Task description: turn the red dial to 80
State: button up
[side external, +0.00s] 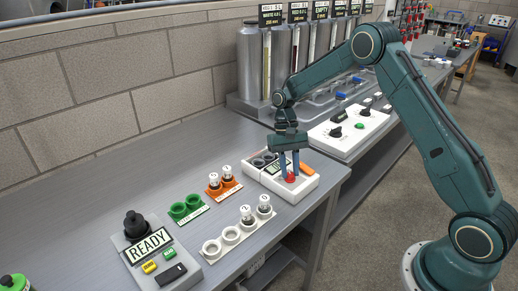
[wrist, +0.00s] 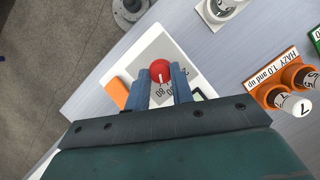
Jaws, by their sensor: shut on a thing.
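The red dial (wrist: 160,68) sits on a grey plate with printed numbers on a white box (wrist: 196,70). In the side view the red dial (side external: 290,178) shows low between my fingers. My gripper (wrist: 161,77) points down over the box, its two blue fingers shut on the dial from both sides. In the side view my gripper (side external: 290,170) is at the box's near end. A white mark on the dial faces the number 80 (wrist: 160,91) in the wrist view, though its exact alignment is too small to tell. My fingers partly hide the scale.
An orange block (side external: 307,170) and a small display (side external: 273,168) are beside the dial. Orange cups (side external: 225,188), green cups (side external: 186,209), white cups (side external: 232,236) and a READY box (side external: 150,247) stand left. A white control panel (side external: 345,133) stands behind.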

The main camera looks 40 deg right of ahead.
jog(key=shift+w+d+r+m+t+y, duration=0.1)
jog(key=shift+m+t+y, duration=0.15)
jog(key=shift+m, duration=0.5)
jog(key=shift+d+m+t+y, duration=0.1)
jog(key=shift+m+t+y, duration=0.15)
jog(key=shift+m, duration=0.5)
jog(key=o, duration=1)
jog(key=shift+v, duration=3.65)
jog(key=shift+r, duration=0.1)
